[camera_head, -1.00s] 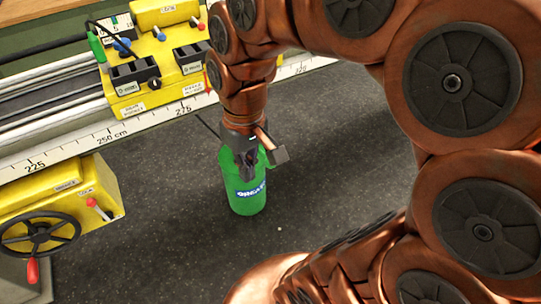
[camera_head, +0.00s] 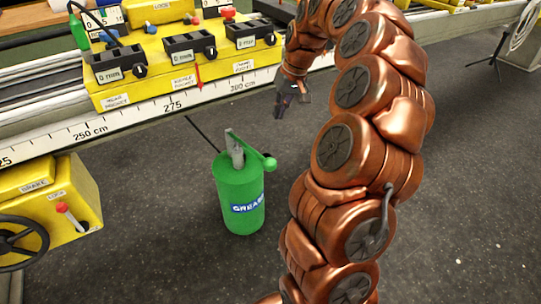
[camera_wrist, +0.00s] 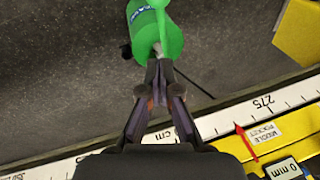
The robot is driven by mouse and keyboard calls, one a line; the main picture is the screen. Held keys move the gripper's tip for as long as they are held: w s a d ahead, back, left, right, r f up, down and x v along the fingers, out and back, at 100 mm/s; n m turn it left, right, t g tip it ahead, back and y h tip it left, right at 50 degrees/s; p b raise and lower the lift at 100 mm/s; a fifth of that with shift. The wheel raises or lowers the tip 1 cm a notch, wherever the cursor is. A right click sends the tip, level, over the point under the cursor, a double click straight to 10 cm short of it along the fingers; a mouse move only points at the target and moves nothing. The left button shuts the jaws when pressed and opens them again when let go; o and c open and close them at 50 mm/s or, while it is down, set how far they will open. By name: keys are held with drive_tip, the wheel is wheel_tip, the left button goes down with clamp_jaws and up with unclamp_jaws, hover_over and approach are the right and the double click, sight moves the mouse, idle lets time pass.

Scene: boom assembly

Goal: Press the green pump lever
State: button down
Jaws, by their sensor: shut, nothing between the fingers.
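The green grease pump (camera_head: 239,195) stands upright on the dark floor, with "GREASE" on its label. Its green lever (camera_head: 257,157) slopes from the grey post on top down to a round knob at the right. My gripper (camera_head: 281,108) is shut and empty, up and to the right of the pump, apart from it in the head view. In the wrist view the pump (camera_wrist: 148,38) shows at the top, just beyond my shut fingertips (camera_wrist: 159,66). There the fingertips overlap the pump's edge in the picture; I cannot tell any touch.
A yellow machine with pocket boxes (camera_head: 180,60) and a centimetre scale rail (camera_head: 150,112) runs behind the pump. A yellow brake housing (camera_head: 75,195) with a black handwheel (camera_head: 18,245) stands at the left. A thin dark rod (camera_head: 203,133) is behind the pump. The floor in front is clear.

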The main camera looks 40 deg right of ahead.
drive_tip(key=shift+f, duration=0.1)
idle(0.3)
drive_tip(key=shift+s+a+f+b+x, duration=0.15)
drive_tip(key=shift+s+x, duration=0.3)
drive_tip(key=shift+x, duration=1.65)
drive_tip(key=shift+s+a+b+x, duration=0.15)
drive_tip(key=shift+s+x, duration=0.35)
drive_tip(key=shift+x, duration=1.6)
drive_tip(key=shift+s+a+f+b+x, duration=0.15)
drive_tip(key=shift+s+x, duration=0.3)
drive_tip(key=shift+x, duration=1.6)
drive_tip(key=shift+d, duration=0.1)
